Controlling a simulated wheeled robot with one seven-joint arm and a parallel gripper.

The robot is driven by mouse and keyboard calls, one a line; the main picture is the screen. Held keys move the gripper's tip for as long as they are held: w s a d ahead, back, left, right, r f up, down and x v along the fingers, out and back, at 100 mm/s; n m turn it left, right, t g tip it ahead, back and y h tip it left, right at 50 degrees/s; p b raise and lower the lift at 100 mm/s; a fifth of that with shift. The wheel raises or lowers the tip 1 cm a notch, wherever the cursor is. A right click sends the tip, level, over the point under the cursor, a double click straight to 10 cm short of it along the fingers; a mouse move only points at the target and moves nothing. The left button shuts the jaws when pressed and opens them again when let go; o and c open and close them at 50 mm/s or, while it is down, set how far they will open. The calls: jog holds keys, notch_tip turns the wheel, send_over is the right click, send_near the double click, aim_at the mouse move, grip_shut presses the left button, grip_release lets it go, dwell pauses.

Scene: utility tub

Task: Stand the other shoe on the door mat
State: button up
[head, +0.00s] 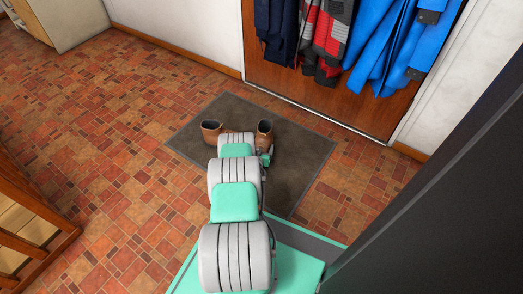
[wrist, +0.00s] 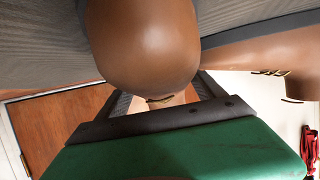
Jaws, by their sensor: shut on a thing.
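Two brown shoes show over the door mat (head: 296,178), a dark grey-brown mat in front of the door. The left shoe (head: 211,128) stands upright on it, partly behind my arm. The right shoe (head: 264,130) is upright too, its dark opening facing up. My gripper (head: 265,157) is at this right shoe, mostly hidden by my arm. In the wrist view my gripper (wrist: 160,98) is shut on this shoe (wrist: 145,45), whose rounded brown end fills the top middle. The other shoe (wrist: 265,52) is close beside it. I cannot tell whether the held shoe touches the mat.
A wooden door (head: 330,103) with blue, red and grey coats (head: 335,40) hanging on it is behind the mat. Wooden rails (head: 30,225) are at the left and a dark panel (head: 440,190) at the right. The tiled floor (head: 100,130) left of the mat is clear.

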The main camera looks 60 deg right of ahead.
jog(key=shift+d+r, duration=0.1)
jog(key=o, duration=2.1)
